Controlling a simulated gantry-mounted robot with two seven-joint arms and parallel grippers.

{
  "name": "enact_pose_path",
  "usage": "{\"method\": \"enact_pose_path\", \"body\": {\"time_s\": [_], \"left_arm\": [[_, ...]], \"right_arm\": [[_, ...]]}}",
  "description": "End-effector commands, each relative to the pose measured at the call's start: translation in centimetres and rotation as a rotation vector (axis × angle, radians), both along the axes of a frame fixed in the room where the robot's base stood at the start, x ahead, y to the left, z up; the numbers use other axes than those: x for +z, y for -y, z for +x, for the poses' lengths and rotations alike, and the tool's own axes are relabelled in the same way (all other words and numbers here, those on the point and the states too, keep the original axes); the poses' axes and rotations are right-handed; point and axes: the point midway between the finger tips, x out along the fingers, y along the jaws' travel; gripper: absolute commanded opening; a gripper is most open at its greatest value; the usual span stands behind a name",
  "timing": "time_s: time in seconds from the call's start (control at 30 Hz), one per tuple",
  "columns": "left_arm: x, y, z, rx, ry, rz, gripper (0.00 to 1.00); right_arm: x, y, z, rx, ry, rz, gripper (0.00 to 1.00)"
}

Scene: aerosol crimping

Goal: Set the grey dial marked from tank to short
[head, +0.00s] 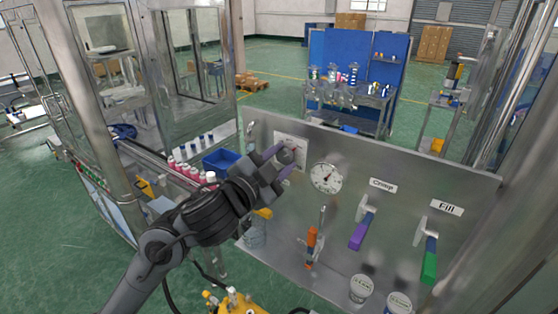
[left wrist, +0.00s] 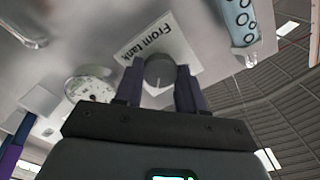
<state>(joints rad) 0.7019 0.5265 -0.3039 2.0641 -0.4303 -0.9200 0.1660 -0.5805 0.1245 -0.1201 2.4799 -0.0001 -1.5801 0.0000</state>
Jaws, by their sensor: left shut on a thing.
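The grey dial (left wrist: 160,70) sits on a white plate marked "From tank" (left wrist: 147,39) in the left wrist view. A pale line on the dial's face points toward the bottom of that view. My left gripper (left wrist: 160,82) has its two purple fingers on either side of the dial and is shut on it. In the head view my left gripper (head: 281,159) reaches the white plate (head: 289,139) on the upper left of the metal panel, and its fingers partly hide the dial. The settings around the dial are too small or hidden to read. My right gripper is not in view.
A round pressure gauge (head: 326,178) is just right of the dial on the panel (head: 330,140). Further right are a purple-handled Crimp lever (head: 361,228) and a green-handled Fill lever (head: 429,262). An orange-handled part (head: 311,243) is below the gauge. Pink bottles (head: 190,172) stand left.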

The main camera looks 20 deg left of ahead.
Motion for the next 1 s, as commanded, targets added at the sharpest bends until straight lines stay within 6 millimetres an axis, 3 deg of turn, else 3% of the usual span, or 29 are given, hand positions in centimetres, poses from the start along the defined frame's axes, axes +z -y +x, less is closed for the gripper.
{"method": "enact_pose_path", "body": {"time_s": [0.07,0.1,0.27,0.67,1.0], "left_arm": [[0.0,0.0,0.0,0.000,0.001,0.003,0.09],[0.0,0.0,0.0,0.000,0.001,0.003,0.42],[0.0,0.0,0.0,0.000,0.000,0.002,0.65],[0.0,-0.2,-0.6,0.000,0.000,0.001,0.65],[0.1,-1.3,-5.7,0.001,0.001,0.004,0.65]], "right_arm": [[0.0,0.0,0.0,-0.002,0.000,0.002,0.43],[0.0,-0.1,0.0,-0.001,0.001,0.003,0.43],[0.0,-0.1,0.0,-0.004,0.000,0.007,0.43],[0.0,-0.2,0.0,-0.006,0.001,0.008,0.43],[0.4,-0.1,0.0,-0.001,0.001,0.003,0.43]]}}
